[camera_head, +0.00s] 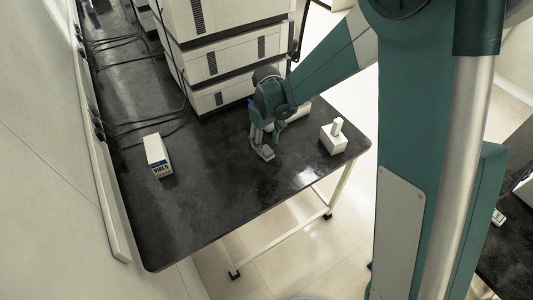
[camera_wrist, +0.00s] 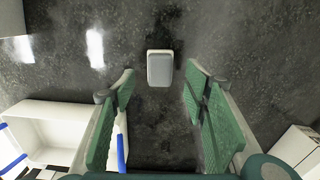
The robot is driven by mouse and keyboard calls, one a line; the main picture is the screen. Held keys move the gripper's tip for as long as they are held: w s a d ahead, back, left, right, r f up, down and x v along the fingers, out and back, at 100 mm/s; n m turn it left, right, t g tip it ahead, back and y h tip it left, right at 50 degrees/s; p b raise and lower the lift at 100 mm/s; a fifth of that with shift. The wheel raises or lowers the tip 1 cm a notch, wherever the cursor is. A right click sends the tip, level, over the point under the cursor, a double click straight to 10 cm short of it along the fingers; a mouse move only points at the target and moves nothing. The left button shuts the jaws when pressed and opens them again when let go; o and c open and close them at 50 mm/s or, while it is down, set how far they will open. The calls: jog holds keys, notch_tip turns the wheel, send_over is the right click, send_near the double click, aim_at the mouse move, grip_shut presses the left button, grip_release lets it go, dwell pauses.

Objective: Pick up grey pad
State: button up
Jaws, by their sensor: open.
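The grey pad (camera_wrist: 160,68) is a small rounded block with a pale edge. It lies on the dark tabletop, centred ahead of my gripper (camera_wrist: 160,88) in the wrist view. The green finger pads stand apart to its left and right, with the pad beyond the fingertips and nothing held. In the head view, the pad (camera_head: 265,154) shows just below my gripper (camera_head: 260,137), which points down over the dark table. The fingers partly hide each other there, and I cannot tell the height of the gap to the pad.
A white box with dark lettering (camera_head: 158,156) stands to the left. A white block with an upright piece (camera_head: 333,137) is near the right edge. Stacked instruments (camera_head: 225,55) rise behind my gripper. An open white container (camera_wrist: 50,125) lies lower left in the wrist view. The front tabletop is clear.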

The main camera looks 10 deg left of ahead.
aim_at(267, 150)
jog(key=shift+f, duration=0.2)
jog(key=shift+f+b, duration=0.65)
jog(key=shift+f, duration=1.85)
jog(key=shift+c, duration=0.7)
jog(key=c, duration=0.8)
